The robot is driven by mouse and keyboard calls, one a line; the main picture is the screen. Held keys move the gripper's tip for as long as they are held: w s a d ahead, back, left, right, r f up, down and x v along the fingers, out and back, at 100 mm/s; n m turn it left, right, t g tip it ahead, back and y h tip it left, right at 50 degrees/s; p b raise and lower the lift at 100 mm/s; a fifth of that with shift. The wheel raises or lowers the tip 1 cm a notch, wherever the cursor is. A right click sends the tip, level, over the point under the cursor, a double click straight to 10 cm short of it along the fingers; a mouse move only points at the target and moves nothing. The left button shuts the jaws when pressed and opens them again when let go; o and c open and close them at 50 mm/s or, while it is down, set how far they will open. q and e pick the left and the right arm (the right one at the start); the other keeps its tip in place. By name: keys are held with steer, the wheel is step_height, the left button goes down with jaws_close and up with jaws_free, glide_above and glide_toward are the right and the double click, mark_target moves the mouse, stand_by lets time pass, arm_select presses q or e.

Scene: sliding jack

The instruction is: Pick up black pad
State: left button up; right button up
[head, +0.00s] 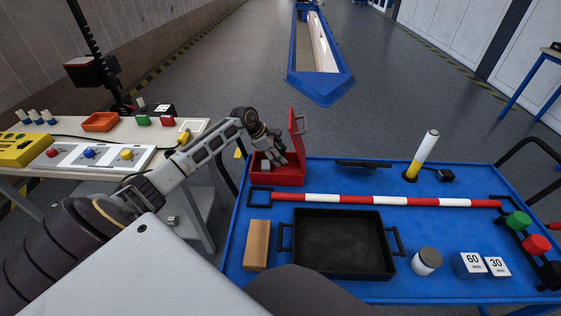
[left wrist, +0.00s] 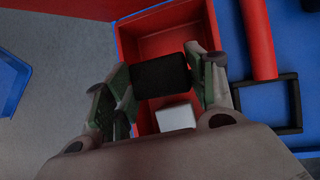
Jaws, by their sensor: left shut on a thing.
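The black pad (left wrist: 161,75) is a dark, flat rectangle between the fingers of my left gripper (left wrist: 161,82) in the left wrist view. The left gripper is shut on it, over the red box (left wrist: 136,42). A white block (left wrist: 175,117) shows inside the box, just below the pad in the picture. In the head view my left gripper (head: 270,156) reaches down at the red box (head: 290,179), whose lid stands up; the pad cannot be made out there. My right gripper is not in view.
The box stands at the far left corner of a blue table (head: 228,225). A red-and-white bar (head: 390,200), black tray (head: 345,268), wooden block (head: 257,245) and white-yellow cylinder (head: 423,153) are on it. A side table (head: 193,130) with boxes stands at left.

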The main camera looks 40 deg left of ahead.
arm_select(q)
step_height(320, 180, up, 8)
steer(key=shift+r+p, duration=0.1)
steer(key=shift+p, duration=0.25)
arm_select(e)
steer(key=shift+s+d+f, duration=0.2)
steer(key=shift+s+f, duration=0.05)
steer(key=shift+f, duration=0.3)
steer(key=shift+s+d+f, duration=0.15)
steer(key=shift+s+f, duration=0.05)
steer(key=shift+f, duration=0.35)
